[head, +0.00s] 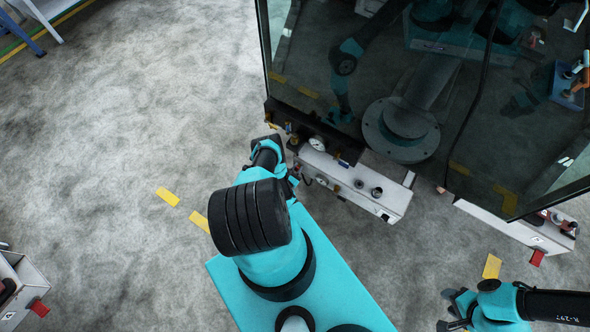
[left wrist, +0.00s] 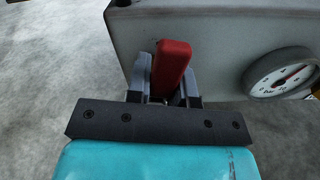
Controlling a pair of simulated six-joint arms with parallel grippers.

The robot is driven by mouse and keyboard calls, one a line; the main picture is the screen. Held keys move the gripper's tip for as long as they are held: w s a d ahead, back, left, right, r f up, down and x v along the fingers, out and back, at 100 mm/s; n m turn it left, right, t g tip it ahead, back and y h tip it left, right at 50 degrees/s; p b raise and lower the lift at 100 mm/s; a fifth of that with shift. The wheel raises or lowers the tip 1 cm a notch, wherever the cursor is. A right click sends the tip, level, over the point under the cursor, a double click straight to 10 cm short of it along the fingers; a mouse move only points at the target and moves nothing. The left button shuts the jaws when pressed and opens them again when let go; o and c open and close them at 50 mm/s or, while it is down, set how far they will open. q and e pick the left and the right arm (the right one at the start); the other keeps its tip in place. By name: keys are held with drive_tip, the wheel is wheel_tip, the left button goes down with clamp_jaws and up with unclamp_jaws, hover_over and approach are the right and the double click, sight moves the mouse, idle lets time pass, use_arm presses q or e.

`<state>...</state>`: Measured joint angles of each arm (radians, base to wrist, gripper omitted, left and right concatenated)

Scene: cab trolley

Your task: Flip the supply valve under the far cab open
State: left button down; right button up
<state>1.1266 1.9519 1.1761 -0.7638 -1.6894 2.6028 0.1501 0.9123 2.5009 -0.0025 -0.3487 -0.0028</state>
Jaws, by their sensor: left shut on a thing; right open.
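A red valve lever (left wrist: 172,68) stands between the fingers of my left gripper (left wrist: 168,82) in the left wrist view, on the grey side of a supply box (left wrist: 225,25). The left gripper is shut on the lever, which leans slightly right. In the head view my left gripper (head: 292,178) is at the left end of the white supply box (head: 350,190) under the glass cab (head: 440,90); my arm hides the lever there. My right gripper (head: 455,312) is open and empty at the lower right, away from the cab.
A round pressure gauge (left wrist: 280,72) sits right of the lever in the left wrist view. Another white box (head: 520,228) with a red lever (head: 537,257) lies under the cab at right. A box (head: 18,290) stands at lower left.

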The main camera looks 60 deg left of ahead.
use_arm(q)
drive_tip(key=shift+s+a+n, duration=0.1)
drive_tip(key=shift+a+n, duration=0.1)
drive_tip(key=shift+n, duration=1.1)
drive_tip(key=c, duration=1)
unclamp_jaws()
drive_tip(key=v, duration=1.7)
drive_tip(key=shift+s, duration=0.25)
drive_tip(key=shift+w, duration=0.15)
